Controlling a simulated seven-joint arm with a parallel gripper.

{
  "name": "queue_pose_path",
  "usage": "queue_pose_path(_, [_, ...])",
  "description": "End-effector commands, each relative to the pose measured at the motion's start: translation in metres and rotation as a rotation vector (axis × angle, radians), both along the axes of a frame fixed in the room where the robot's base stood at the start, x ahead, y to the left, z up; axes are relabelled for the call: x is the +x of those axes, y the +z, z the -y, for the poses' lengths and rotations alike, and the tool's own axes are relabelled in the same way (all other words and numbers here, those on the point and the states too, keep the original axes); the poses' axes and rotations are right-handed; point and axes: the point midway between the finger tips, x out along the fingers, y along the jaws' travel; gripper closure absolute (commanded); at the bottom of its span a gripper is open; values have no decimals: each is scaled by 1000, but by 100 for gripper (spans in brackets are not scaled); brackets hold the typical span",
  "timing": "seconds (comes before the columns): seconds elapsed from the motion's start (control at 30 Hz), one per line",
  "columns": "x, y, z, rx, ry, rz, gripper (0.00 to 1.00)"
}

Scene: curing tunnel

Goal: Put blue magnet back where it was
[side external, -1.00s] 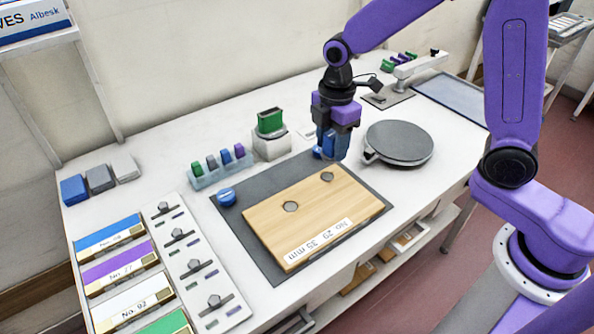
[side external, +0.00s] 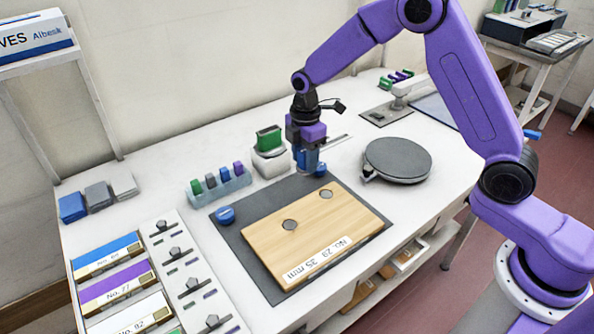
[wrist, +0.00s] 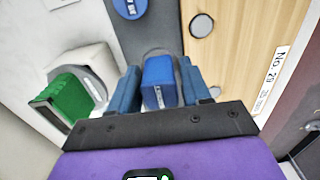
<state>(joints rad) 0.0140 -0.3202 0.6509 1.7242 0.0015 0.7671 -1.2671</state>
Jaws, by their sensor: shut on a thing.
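My gripper (side external: 309,168) is shut on a blue magnet (side external: 320,169), which is partly hidden by the fingers in the side view. In the wrist view it is a blue piece (wrist: 160,80) with a small white label, between my two blue fingers. My gripper is over the back edge of the grey mat (side external: 258,262), behind the wooden board (side external: 300,245). I cannot tell whether the magnet touches the mat. A second, round blue piece (side external: 225,215) lies on the mat left of the board; it also shows in the wrist view (wrist: 130,8).
A pale block with a green top (side external: 269,140) stands close left of my gripper. A rack (side external: 220,190) of small coloured blocks is further left. A round grey plate (side external: 398,160) is to the right. Labelled boxes (side external: 115,285) line the left front.

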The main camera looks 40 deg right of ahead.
Motion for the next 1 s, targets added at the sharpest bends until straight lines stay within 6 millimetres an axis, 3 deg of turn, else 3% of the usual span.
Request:
queue_pose_path(0.2, [17, -21, -4, 0, -1, 1, 89])
queue_pose_path(0.37, [22, -27, -5, 0, 0, 1, 89])
queue_pose_path(0.6, [24, -56, -6, 0, 0, -1, 89])
queue_pose_path(1.0, [24, -61, -6, 0, -1, 1, 89])
